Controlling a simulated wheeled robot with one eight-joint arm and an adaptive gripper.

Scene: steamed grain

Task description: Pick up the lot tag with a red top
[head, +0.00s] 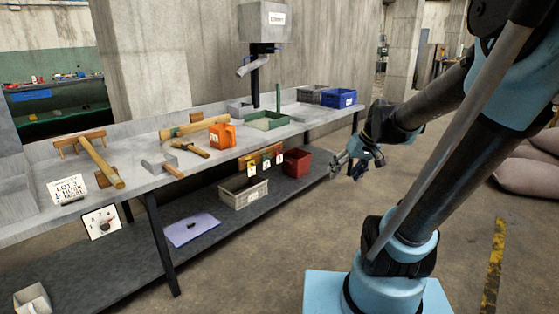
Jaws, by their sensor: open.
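Several small numbered tags (266,162) hang in a row from a wooden strip on the front edge of the grey workbench (222,152). They read 1, 2 and 3 from left to right. They are too small for me to tell which one has a red top. My gripper (346,167) is open and empty, to the right of the tags and clearly apart from them. It is in the air near the bench's right end.
A grey bin (243,194) and red bin (297,163) are on the lower shelf. The floor before the bench is clear.

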